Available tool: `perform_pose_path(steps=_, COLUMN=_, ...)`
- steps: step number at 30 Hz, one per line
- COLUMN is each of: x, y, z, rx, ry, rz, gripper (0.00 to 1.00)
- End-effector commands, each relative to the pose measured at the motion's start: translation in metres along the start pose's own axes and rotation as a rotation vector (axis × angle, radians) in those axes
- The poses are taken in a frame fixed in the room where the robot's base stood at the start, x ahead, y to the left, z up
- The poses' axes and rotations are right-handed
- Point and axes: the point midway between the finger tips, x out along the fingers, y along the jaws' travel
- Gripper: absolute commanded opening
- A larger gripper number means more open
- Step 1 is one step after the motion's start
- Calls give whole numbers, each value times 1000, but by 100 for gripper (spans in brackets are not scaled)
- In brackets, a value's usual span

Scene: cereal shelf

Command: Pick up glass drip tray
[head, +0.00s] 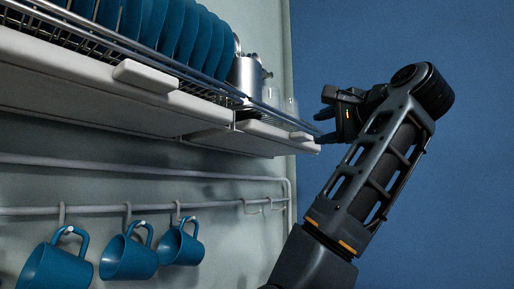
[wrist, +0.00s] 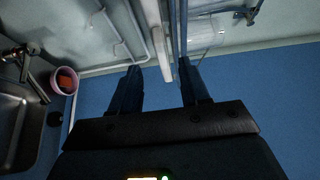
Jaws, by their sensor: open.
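The glass drip tray (head: 262,137) is a pale, shallow tray under the right end of the dish rack, with a small light handle (head: 302,135) on its front edge. My gripper (head: 322,126) is open and empty near the tray's front right end. In the head view I cannot tell whether the fingers touch it. In the wrist view a pale strip, likely the tray's front (wrist: 160,45), lies ahead of and between the two spread fingers of my gripper (wrist: 161,69). The fingers' tips stand to either side of the strip. Most of the tray's inside is hidden.
The rack above holds blue plates (head: 172,28), a metal pot (head: 247,76) and clear glass (head: 290,105). A longer tray (head: 75,85) is on the left. Blue mugs (head: 128,255) hang from a rail below. The wrist view shows a sink (wrist: 22,115) and a pink cup (wrist: 64,81).

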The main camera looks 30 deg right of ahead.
Motion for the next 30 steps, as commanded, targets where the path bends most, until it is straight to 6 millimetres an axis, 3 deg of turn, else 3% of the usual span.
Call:
perform_pose_path(steps=12, x=52, y=0, z=0, rx=-1, ry=0, rz=2, gripper=46)
perform_pose_path(steps=21, x=57, y=1, z=0, rx=-1, ry=1, rz=0, gripper=46)
perform_pose_path(steps=30, x=57, y=0, z=0, rx=-1, ry=1, rz=0, gripper=19)
